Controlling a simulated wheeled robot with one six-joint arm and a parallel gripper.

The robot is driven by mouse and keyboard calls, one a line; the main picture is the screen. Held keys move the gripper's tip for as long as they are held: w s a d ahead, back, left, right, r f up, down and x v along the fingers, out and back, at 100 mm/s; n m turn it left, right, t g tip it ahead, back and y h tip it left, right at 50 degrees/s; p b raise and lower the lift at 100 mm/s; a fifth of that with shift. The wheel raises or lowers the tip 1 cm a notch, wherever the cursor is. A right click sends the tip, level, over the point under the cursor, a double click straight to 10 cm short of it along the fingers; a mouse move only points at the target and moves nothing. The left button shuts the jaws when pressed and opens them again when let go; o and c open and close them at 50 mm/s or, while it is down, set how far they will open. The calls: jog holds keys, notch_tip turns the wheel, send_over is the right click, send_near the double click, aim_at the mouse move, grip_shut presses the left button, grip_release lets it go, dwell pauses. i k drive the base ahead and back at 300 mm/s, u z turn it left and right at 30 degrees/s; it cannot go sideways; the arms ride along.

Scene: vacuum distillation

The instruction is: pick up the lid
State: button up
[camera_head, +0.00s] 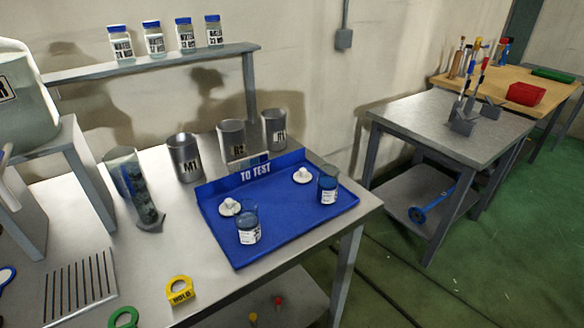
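Two small white lids with round knobs lie on the blue "TO TEST" tray (215,238). The nearer lid (229,208) is at the tray's left side, just behind and left of a labelled glass beaker (249,232). The farther lid (302,176) is toward the back right, left of a second labelled beaker (328,188). Both beakers hold something bluish, and neither has a lid on it. Which lid is meant cannot be told. My gripper does not show in this view.
Metal cups M1 (184,160), R2 (231,137) and R1 (274,130) stand behind the tray. A clear cylinder (127,180), a yellow "HOLD" ring (180,290) and a slotted rack (80,287) are to the left.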

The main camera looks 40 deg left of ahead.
aim_at(302, 176)
jog(key=u, duration=0.8)
jog(key=i, duration=1.05)
jog(key=u, duration=0.85)
